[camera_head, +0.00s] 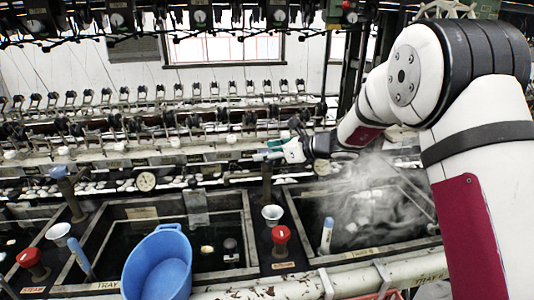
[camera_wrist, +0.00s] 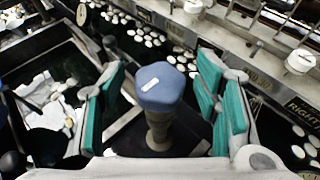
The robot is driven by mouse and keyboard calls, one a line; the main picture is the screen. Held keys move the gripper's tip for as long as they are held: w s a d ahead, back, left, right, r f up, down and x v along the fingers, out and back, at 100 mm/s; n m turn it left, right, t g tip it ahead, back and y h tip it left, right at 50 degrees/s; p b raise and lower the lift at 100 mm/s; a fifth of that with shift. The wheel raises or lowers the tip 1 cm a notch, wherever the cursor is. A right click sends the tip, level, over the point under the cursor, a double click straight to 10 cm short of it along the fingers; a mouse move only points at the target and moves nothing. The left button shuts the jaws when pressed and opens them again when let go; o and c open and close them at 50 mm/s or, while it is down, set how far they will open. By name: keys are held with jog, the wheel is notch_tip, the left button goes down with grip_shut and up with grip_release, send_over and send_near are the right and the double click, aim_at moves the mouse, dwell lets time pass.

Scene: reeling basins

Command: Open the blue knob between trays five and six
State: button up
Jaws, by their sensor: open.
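A faceted blue knob (camera_wrist: 161,86) with a small white mark on top stands on a brownish post in the wrist view. My gripper (camera_wrist: 163,92) is open, with its teal-padded fingers on either side of the knob and a visible gap on both sides. In the head view my gripper (camera_head: 270,153) is over a dark post (camera_head: 266,186) on the divider between two basins; its fingers largely hide the knob there. Another blue knob (camera_head: 59,172) stands on a post farther left. The tray numbers are too small to read surely.
Red knobs (camera_head: 281,234) and white funnels (camera_head: 272,214) stand on the dividers. A blue bucket (camera_head: 158,265) is at the front. Steam rises over the right basin (camera_head: 365,200). A reeling rack with several spools (camera_head: 200,125) runs behind. White cocoons (camera_wrist: 150,38) lie beyond the knob.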

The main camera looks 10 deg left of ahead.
jog(key=shift+w+a+f, duration=0.1)
jog(key=shift+w+a, duration=0.05)
jog(key=shift+a, duration=0.15)
jog(key=shift+c, duration=0.6)
jog(key=c, duration=1)
jog(key=shift+c, duration=0.2)
jog(key=shift+w+d+f+n+g+y+b, duration=0.1)
jog(key=shift+n+g+y+b, duration=0.2)
jog(key=shift+n+g+b, duration=0.35)
jog(key=shift+f+n+g+y+b, duration=0.1)
jog(key=shift+n+g+y+b, duration=0.25)
jog(key=shift+n+g, duration=0.35)
jog(key=n+g+b, duration=0.2)
jog(key=g, duration=0.1)
jog(key=shift+y, duration=0.25)
jog(key=shift+n+g+b, duration=1.5)
jog(key=shift+n+g, duration=0.05)
jog(key=shift+g, duration=0.1)
jog(key=shift+r, duration=0.15)
